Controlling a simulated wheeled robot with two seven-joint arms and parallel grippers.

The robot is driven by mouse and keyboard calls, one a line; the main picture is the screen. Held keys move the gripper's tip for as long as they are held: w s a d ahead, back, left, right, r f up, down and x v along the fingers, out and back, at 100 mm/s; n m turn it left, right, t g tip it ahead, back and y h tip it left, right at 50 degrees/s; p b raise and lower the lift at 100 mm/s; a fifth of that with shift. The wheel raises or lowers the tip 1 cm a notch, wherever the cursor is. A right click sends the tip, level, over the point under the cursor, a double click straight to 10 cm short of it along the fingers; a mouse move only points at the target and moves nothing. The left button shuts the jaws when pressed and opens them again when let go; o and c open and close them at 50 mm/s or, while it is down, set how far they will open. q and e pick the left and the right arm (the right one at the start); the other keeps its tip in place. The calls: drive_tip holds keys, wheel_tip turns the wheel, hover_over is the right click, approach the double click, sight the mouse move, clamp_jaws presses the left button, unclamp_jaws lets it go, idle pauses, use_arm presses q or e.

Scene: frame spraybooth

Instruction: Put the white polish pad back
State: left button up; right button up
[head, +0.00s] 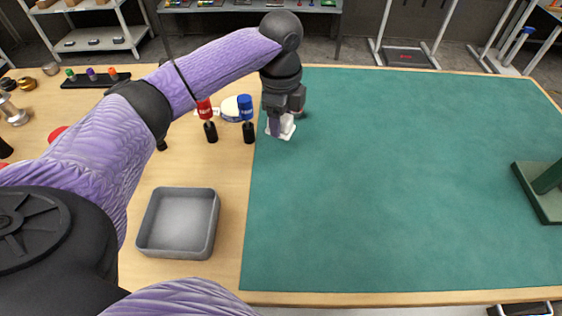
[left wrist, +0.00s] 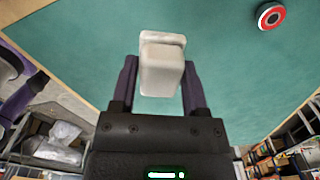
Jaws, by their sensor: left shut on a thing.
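The white polish pad (head: 288,129) is a pale, blocky piece at the left part of the green mat, close to the mat's left edge. My left gripper (head: 277,126) points down there, shut on the pad. In the left wrist view the white pad (left wrist: 162,68) sits between the two fingers of the left gripper (left wrist: 159,75), with a wider flange at its far end. The fingers and wrist hide part of it in the head view. I cannot tell whether it touches the mat. My right gripper is not in view.
The green mat (head: 400,180) is mostly clear. Red-topped (head: 205,109) and blue-topped (head: 246,107) pieces with black lower ends stand left of the gripper. An empty grey tray (head: 180,222) is nearer. A green stand (head: 541,192) is at right. A red-rimmed disc (left wrist: 270,15) shows in the wrist view.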

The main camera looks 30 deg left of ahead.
sight(281, 161)
use_arm(q)
wheel_tip(281, 161, down, 10)
drive_tip(key=b, duration=0.3)
drive_tip(key=shift+r, duration=0.25)
drive_tip(key=o, duration=1.1)
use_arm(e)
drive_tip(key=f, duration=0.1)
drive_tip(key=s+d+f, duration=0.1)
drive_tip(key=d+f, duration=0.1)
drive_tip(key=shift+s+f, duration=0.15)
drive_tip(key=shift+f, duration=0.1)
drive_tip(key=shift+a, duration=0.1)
use_arm(q)
wheel_tip(281, 161, up, 11)
drive_tip(key=p, duration=0.4)
drive_tip(key=shift+r, duration=0.6)
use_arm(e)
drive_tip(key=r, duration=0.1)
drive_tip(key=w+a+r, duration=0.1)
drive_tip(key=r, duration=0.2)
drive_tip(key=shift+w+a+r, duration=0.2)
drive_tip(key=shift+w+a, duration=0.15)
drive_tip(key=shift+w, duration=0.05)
use_arm(q)
drive_tip(key=shift+f, duration=0.1)
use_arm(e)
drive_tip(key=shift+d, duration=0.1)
